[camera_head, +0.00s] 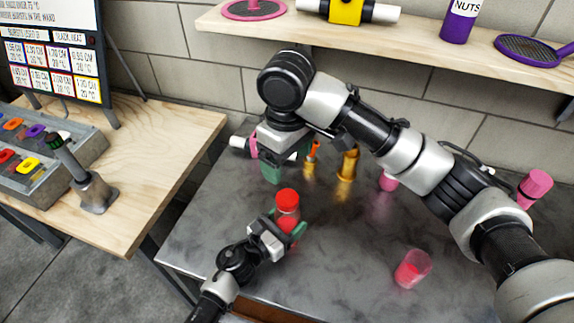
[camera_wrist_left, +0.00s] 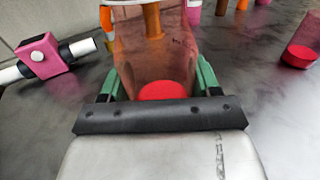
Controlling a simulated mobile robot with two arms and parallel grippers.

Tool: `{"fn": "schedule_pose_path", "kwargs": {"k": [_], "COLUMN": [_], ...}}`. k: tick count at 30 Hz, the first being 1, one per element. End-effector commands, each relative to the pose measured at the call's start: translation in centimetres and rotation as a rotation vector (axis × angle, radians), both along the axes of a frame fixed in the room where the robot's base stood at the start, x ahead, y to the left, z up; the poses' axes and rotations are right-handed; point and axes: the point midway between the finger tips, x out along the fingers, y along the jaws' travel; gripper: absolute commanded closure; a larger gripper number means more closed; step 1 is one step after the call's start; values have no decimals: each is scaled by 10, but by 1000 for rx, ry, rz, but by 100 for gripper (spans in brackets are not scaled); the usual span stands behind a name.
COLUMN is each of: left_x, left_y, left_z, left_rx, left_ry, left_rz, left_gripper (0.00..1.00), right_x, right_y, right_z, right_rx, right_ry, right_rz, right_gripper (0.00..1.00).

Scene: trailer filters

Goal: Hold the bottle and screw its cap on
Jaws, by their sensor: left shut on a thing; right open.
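My left gripper (camera_head: 285,224) is shut on a clear reddish bottle (camera_head: 289,212), held upright above the grey table. In the left wrist view the bottle (camera_wrist_left: 155,62) stands between the green fingers, with red at its bottom. The red cap (camera_head: 287,196) sits at the bottle's top in the head view; I cannot tell how tightly it is seated. The cap is out of the wrist view. My right gripper (camera_head: 284,164) is open and empty, above and slightly left of the cap, apart from it.
A clear cup with red contents (camera_head: 411,269) is on the table at right. Orange-gold pieces (camera_head: 347,166) and a pink-and-white fitting (camera_wrist_left: 45,57) stand towards the back. A wooden shelf (camera_head: 400,45) runs along the wall. The table's front middle is clear.

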Motion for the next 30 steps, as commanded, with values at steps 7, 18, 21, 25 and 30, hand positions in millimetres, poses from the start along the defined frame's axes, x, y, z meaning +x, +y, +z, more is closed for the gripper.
{"fn": "schedule_pose_path", "kwargs": {"k": [7, 18, 21, 25, 30], "left_x": [0, 0, -1, -10, -34], "left_y": [0, 0, 1, 10, 34], "left_z": [0, 0, -1, -2, -4], "left_rx": [0, 0, 1, 2, 3], "left_ry": [0, 0, 1, 1, 1], "left_rz": [0, 0, 0, 1, 0], "left_gripper": [35, 8, 8, 8, 8], "right_x": [0, 0, 0, 0, 0], "right_y": [0, 0, 0, 0, 0], "right_z": [0, 0, -1, -4, -12], "right_rx": [0, 0, 0, 0, 0], "right_ry": [0, 0, 0, 0, 0], "right_rz": [0, 0, 0, 0, 0], "right_gripper": [21, 21, 21, 21, 21]}}
